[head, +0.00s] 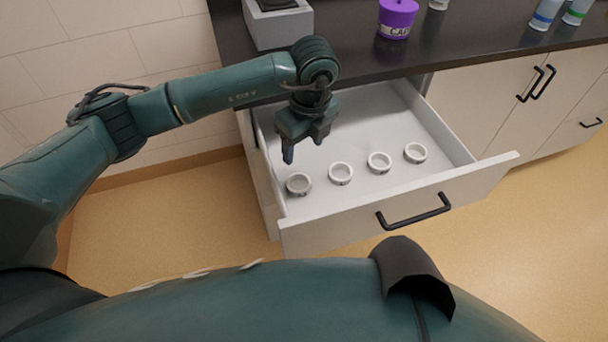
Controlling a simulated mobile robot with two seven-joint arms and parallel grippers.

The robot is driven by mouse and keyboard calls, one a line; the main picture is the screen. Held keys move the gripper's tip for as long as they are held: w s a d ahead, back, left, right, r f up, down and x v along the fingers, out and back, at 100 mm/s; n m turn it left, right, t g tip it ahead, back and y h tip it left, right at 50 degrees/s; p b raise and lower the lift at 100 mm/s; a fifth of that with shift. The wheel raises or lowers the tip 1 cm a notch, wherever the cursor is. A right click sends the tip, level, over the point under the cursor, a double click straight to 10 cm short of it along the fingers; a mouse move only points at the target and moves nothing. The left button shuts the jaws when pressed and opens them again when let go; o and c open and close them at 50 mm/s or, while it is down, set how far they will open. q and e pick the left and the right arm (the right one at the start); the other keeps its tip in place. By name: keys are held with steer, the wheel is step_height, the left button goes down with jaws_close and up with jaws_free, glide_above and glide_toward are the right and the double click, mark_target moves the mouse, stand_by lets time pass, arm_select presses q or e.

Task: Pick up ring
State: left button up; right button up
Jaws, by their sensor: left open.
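Several white rings lie in a row on the floor of an open drawer (350,219), near its front panel. From left to right I see a first ring (299,192), a second ring (341,181), a third ring (379,170) and a fourth ring (415,160). My left gripper (303,153) points down over the left part of the drawer. It is open and empty, above and just behind the first and second rings, apart from both. My right gripper does not show.
The dark counter (345,50) overhangs the drawer's back. On it stand a grey box (277,30), a purple container (396,18) and bottles (546,12) at the right. The drawer's side walls and front handle (413,212) bound the space. The drawer floor behind the rings is clear.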

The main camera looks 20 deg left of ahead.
mark_target(298, 187)
arm_select(q)
steer(key=f, duration=0.8)
steer(key=a+f, duration=0.1)
steer(key=f, duration=0.3)
steer(key=shift+w+f, duration=0.1)
steer(key=shift+f, duration=0.05)
steer(key=c, duration=0.7)
steer(key=shift+c, duration=0.2)
step_height(298, 187, up, 10)
